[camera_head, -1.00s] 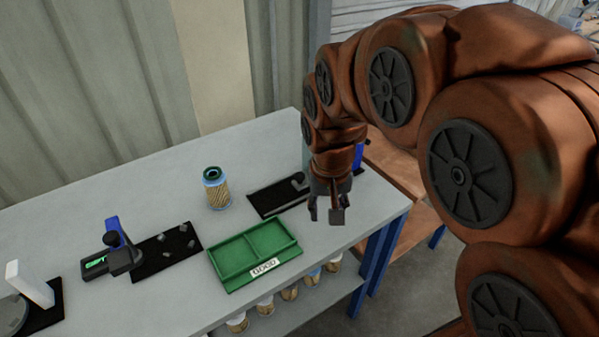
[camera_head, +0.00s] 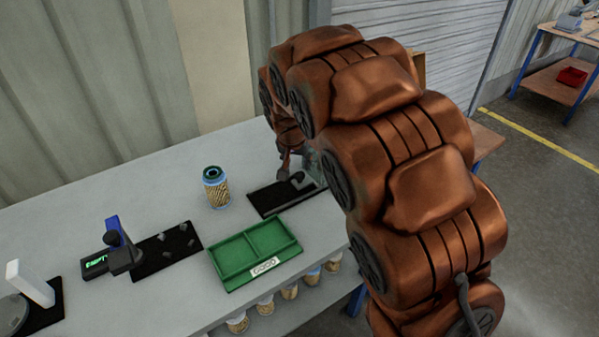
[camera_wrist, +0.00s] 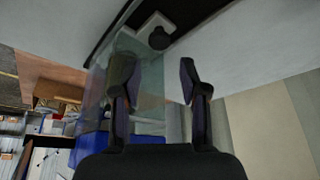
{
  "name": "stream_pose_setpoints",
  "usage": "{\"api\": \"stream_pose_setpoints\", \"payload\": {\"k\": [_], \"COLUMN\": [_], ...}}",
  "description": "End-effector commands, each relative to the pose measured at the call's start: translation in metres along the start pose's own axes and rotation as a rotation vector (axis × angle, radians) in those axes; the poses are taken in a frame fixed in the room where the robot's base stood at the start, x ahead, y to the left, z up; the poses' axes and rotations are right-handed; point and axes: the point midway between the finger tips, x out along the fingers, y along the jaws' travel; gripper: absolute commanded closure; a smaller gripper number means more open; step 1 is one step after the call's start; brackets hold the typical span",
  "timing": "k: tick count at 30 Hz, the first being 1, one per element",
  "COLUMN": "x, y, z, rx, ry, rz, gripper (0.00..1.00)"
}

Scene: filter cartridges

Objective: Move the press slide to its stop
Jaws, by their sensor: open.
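The press stands at the right of the bench; its black base (camera_head: 265,200) and a dark knob (camera_head: 297,177) show in the head view, and the rest is partly hidden by my arm. In the wrist view the knob (camera_wrist: 160,38) sits on a pale block (camera_wrist: 147,23) over the black base, beside a clear panel (camera_wrist: 150,75). I cannot tell which part is the slide. My gripper (camera_wrist: 156,78) is open and empty, its fingers apart, with the knob beyond the fingertips. In the head view it is mostly hidden behind my arm, by the press.
A filter cartridge (camera_head: 215,188) stands upright left of the press. A green two-part tray (camera_head: 223,268) marked GOOD is empty. Left are a device with a display (camera_head: 95,263) and a black plate (camera_head: 160,258) with small posts. Several cartridges (camera_head: 290,291) stand on the lower shelf.

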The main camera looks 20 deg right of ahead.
Motion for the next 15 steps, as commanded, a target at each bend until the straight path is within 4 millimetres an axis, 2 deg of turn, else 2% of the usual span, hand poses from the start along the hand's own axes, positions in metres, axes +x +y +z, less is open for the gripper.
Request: {"api": "stream_pose_setpoints", "payload": {"k": [15], "x": [0.059], "y": [0.001], "z": [0.001], "rx": [-0.001], "ry": [-0.006], "rz": [0.003], "gripper": [0.57]}}
